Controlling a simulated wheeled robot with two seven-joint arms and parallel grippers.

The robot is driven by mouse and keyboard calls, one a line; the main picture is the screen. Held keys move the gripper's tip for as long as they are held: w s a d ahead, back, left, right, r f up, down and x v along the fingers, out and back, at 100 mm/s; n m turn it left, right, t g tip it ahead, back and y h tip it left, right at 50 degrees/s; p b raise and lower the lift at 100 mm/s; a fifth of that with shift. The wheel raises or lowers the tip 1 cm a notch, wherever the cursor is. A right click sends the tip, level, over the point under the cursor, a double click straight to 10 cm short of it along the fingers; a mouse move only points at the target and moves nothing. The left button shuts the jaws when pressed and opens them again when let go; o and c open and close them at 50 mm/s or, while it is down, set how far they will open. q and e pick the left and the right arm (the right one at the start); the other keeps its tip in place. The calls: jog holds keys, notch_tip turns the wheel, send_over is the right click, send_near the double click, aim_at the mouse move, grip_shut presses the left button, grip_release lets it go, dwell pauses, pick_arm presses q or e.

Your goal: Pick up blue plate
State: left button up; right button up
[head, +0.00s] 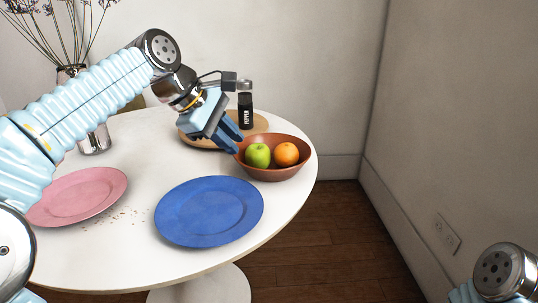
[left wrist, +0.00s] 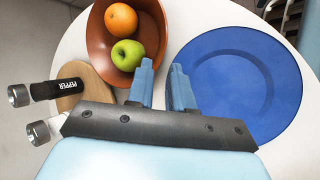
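The blue plate (head: 210,212) lies flat on the round white table near its front right edge. It also shows in the left wrist view (left wrist: 235,85), on the right side. My left gripper (head: 231,138) is above the table, behind the plate, close to the left rim of the fruit bowl. In the left wrist view its two blue fingers (left wrist: 162,78) stand apart with nothing between them; the right finger overlaps the plate's left edge in the picture. My right gripper is out of view; only part of my right arm shows at the lower right.
A brown bowl (head: 273,172) holds a green apple (head: 258,155) and an orange (head: 286,154). A pepper mill (head: 245,112) stands on a wooden board (head: 261,125). A pink plate (head: 78,196) and crumbs (head: 122,215) lie left of the blue plate.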

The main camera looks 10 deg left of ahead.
aim_at(264, 170)
pick_arm(q)
jog(key=b+x, duration=0.2)
jog(key=x, duration=1)
jog(key=shift+d+f, duration=0.25)
jog(key=shift+f, duration=0.05)
jog(key=shift+c, duration=0.2)
grip_shut()
jog(key=shift+r, duration=0.1)
